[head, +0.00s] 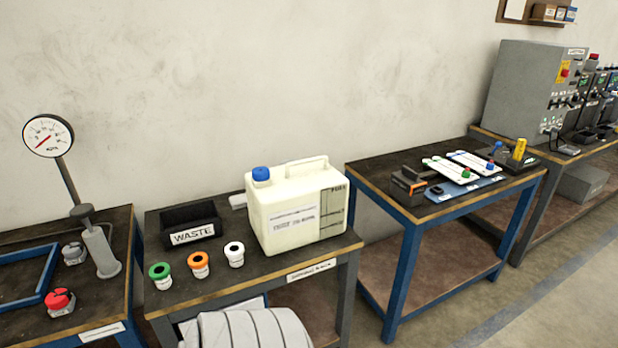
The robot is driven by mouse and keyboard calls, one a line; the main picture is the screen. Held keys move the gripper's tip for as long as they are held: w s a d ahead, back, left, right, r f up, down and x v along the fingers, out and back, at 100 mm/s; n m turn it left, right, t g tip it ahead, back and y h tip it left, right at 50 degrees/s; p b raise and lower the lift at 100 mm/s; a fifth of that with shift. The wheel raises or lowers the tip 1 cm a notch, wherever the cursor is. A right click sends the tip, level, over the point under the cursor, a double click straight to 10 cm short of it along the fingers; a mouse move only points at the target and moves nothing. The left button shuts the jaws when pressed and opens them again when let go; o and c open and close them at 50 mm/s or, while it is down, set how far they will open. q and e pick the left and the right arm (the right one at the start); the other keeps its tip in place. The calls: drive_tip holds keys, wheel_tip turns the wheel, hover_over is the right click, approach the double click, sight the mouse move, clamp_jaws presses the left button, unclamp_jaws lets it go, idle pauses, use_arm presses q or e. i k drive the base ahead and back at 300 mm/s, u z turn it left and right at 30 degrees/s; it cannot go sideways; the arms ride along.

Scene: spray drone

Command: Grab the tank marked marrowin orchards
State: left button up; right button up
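A cream-white tank (294,208) with a blue cap (261,174) and a moulded top handle (306,165) stands upright on the middle table (210,292). It has a white label (293,219) on its front and a grey panel on its right side. The print is too small to read, so I cannot tell whether it says marrowin orchards. No other tank of this kind is in view. Neither of my grippers is in view.
A black WASTE bin (191,224) and green, orange and white caps (199,264) sit left of the tank. A gauge pump (98,245) stands on the left table. The right table (392,167) holds white boards (452,170). A grey rounded object (250,328) is below, in front.

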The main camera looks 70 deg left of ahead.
sight(303, 202)
drive_tip(key=u, duration=0.55)
drive_tip(key=i, duration=0.8)
drive_tip(key=u, duration=0.85)
